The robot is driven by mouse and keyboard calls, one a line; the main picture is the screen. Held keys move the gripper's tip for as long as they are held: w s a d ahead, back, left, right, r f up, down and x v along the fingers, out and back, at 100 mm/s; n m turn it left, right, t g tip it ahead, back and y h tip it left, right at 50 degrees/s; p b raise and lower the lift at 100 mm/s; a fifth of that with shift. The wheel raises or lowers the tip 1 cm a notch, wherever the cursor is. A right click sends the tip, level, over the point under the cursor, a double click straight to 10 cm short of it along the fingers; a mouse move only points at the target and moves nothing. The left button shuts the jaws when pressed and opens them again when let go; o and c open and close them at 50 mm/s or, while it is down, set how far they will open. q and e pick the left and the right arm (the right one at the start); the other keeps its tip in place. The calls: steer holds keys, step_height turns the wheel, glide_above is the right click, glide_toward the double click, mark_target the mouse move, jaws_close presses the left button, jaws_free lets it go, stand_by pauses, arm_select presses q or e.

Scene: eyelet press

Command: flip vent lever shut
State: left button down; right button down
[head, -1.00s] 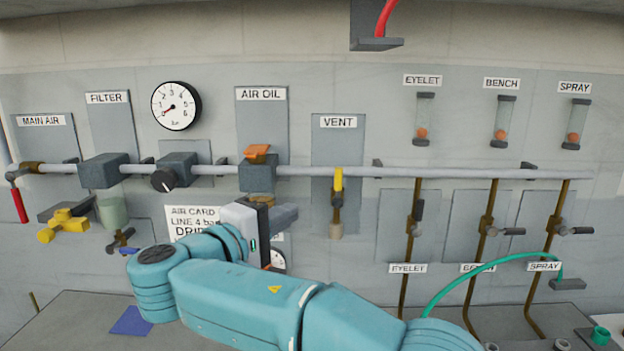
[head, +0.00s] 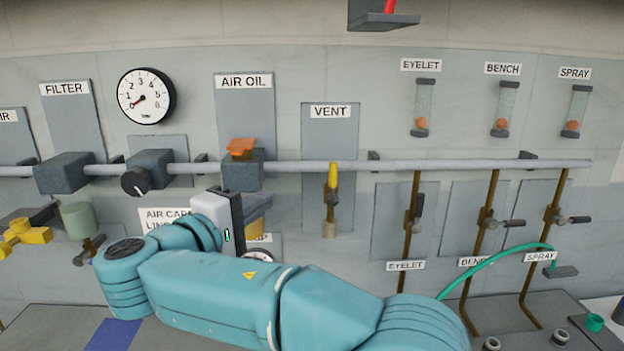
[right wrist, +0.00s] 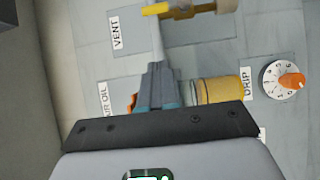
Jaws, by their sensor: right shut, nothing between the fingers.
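The vent lever (head: 333,175) is a yellow handle below the VENT label, standing upright across the grey pipe on a brass valve. Its yellow end (right wrist: 157,9) also shows at the top of the right wrist view. My right gripper (right wrist: 157,70) is shut and empty, its fingers pointing toward the pipe between the air-oil unit and the vent. My left gripper is not in view.
The grey pipe (head: 280,168) runs along the wall. The air-oil block (head: 242,177) with an orange top and amber bowl (right wrist: 220,91) is close to my right gripper. A drip dial (right wrist: 283,80) is beside the bowl. Branch valves (head: 487,221) stand to the right. The vent panel is clear.

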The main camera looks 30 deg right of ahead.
steer(key=p, duration=0.4)
glide_toward(333, 183)
steer(key=w+d+r, duration=0.2)
steer(key=w+d, duration=0.2)
steer(key=d, duration=0.1)
steer(key=shift+w+d+f, duration=0.15)
steer(key=shift+d+f, duration=0.05)
steer(key=shift+f, duration=0.05)
